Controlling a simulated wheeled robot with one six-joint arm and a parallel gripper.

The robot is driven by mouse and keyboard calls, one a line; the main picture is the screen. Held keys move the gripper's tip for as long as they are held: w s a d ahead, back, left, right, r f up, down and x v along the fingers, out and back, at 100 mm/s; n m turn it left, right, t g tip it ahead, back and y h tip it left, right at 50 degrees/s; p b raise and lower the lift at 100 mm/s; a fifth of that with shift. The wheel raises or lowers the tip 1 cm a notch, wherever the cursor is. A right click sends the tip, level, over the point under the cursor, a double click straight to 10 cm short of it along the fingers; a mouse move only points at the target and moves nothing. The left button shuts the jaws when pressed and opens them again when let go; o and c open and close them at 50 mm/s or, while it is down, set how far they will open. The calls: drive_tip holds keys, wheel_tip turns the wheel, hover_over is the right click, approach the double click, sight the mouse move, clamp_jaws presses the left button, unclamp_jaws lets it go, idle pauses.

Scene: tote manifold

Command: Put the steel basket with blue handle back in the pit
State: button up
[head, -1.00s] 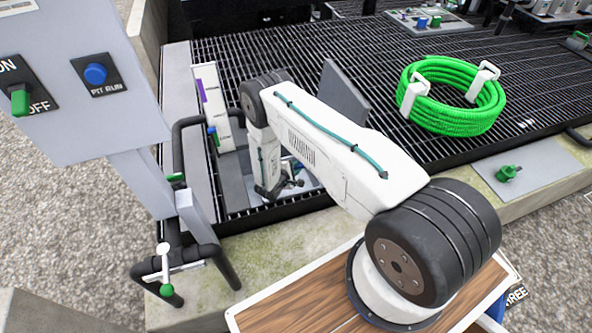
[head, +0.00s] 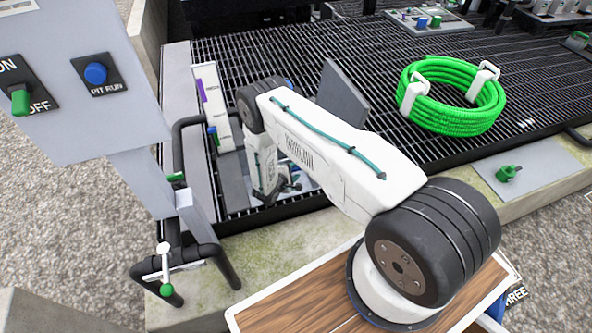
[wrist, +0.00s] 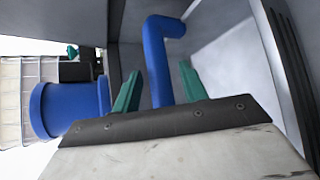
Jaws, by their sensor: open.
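A blue bent bar (wrist: 160,60), which looks like the basket's handle, stands between the fingers in the wrist view. My gripper (wrist: 160,88) is open, with one green finger on each side of the bar; I cannot tell whether either touches it. Smooth grey metal faces (wrist: 230,70) lie behind the bar; I cannot tell whether they are basket or pit walls. In the head view my gripper (head: 272,192) points down into the pit opening (head: 236,182) in the grating. My arm hides much of that opening, and the basket cannot be made out clearly there.
A grey hatch plate (head: 344,92) stands raised beside the opening. A marked white board (head: 212,105) stands at its left, and black rails (head: 180,150) run nearby. A green hose coil (head: 452,95) lies on the grating (head: 290,48). A blue cylinder (wrist: 65,107) is left in the wrist view.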

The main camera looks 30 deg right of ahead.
drive_tip(key=v, duration=0.7)
drive_tip(key=w+d+r+m+g+h, duration=0.1)
drive_tip(key=d+r+m+g, duration=0.1)
drive_tip(key=r, duration=1.1)
drive_tip(key=d+r+m+g, duration=0.1)
drive_tip(key=d+r+m, duration=0.1)
drive_tip(key=r, duration=1.2)
drive_tip(key=s+d+r+m+g+y, duration=0.15)
drive_tip(key=s+r, duration=0.25)
drive_tip(key=r, duration=0.5)
drive_tip(key=s+r+m+g, duration=0.3)
drive_tip(key=s+r, duration=0.1)
drive_tip(key=r, duration=0.5)
drive_tip(key=s+a+r+m+y, duration=0.25)
drive_tip(key=s+r+y, duration=0.25)
drive_tip(key=s+r, duration=0.85)
drive_tip(key=s+a+r+t+y, duration=0.1)
drive_tip(key=s+a+y, duration=0.2)
drive_tip(key=s, duration=0.5)
drive_tip(key=s+a+r+t+y, duration=0.1)
drive_tip(key=s+a+r+y, duration=0.1)
drive_tip(key=s+a, duration=0.4)
drive_tip(key=shift+s+a+t+y, duration=0.3)
drive_tip(key=shift+s+y, duration=0.35)
drive_tip(key=shift+s, duration=0.45)
drive_tip(key=shift+d, duration=0.1)
